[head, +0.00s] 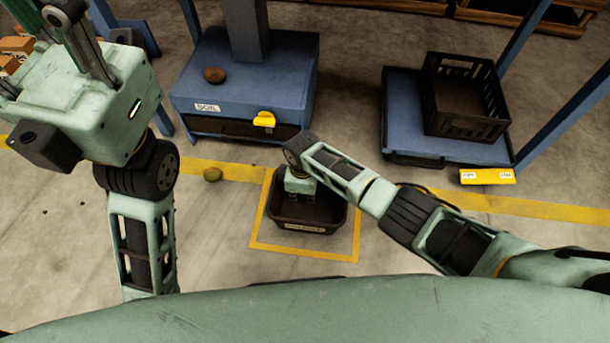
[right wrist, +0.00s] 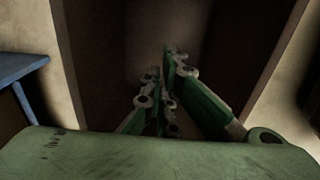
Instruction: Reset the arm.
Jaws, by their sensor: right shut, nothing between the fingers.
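My right gripper (head: 308,207) points down into a dark bin (head: 343,226) on the floor in the head view. In the right wrist view its fingers (right wrist: 162,75) are together with nothing between them, against the dark inside of the bin (right wrist: 98,60). Whether they touch the bin floor I cannot tell. My left gripper (head: 75,35) is raised at the upper left of the head view, its fingers pointing up and partly cut off by the frame edge. I cannot tell whether it is open.
A black crate (head: 466,120) stands on a second blue platform (head: 400,115) at right. A yellow floor outline (head: 300,253) surrounds the bin.

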